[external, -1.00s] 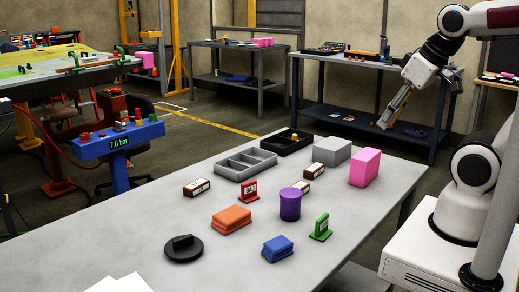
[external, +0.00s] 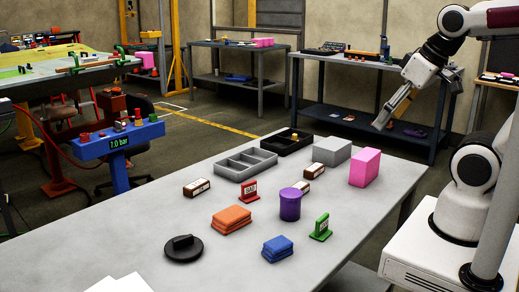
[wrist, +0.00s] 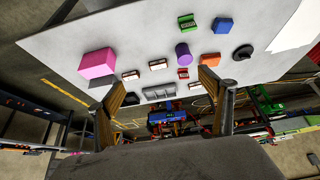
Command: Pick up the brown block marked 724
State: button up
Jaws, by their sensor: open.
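Three brown blocks with white label faces lie on the grey table (external: 130,230). One block (external: 197,187) is at the left, one (external: 313,170) stands near the grey box, and one (external: 302,187) is partly hidden behind the purple cylinder (external: 290,204). They also show in the wrist view, as a left block (wrist: 131,75), a middle block (wrist: 158,64) and a right block (wrist: 195,85). The numbers are too small to read, so I cannot tell which is 724. My gripper (external: 381,124) is open and empty, high above the table's far right side.
A pink box (external: 365,167) and a grey box (external: 332,151) stand at the far right. A grey divided tray (external: 245,176) and a black tray (external: 272,146) are behind. Red (external: 250,191) and green (external: 320,227) signs, orange (external: 231,220) and blue (external: 278,248) stacks and a black disc (external: 184,248) are nearer.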

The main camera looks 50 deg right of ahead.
jog(key=shift+w, duration=0.15)
jog(key=w+a+f+n+t+y, duration=0.1)
jog(key=w+a+f+t, duration=0.15)
jog(key=w, duration=1.25)
jog(key=w+a+f+t, duration=0.15)
jog(key=w+a, duration=0.25)
jog(key=w, duration=1.1)
jog(key=a+r+x, duration=0.1)
jog(key=a+x, duration=0.2)
jog(key=x, duration=1.3)
jog(key=n+t+y, duration=0.1)
jog(key=t, duration=0.1)
send_near(198, 184)
jog(key=shift+w+f, duration=0.15)
jog(key=shift+w, duration=0.4)
jog(key=shift+w+f, duration=0.2)
jog(key=shift+w, duration=0.35)
jog(key=shift+w+a+f, duration=0.15)
jog(key=shift+f, duration=0.4)
jog(key=shift+w, duration=0.1)
jog(key=shift+x, duration=1.2)
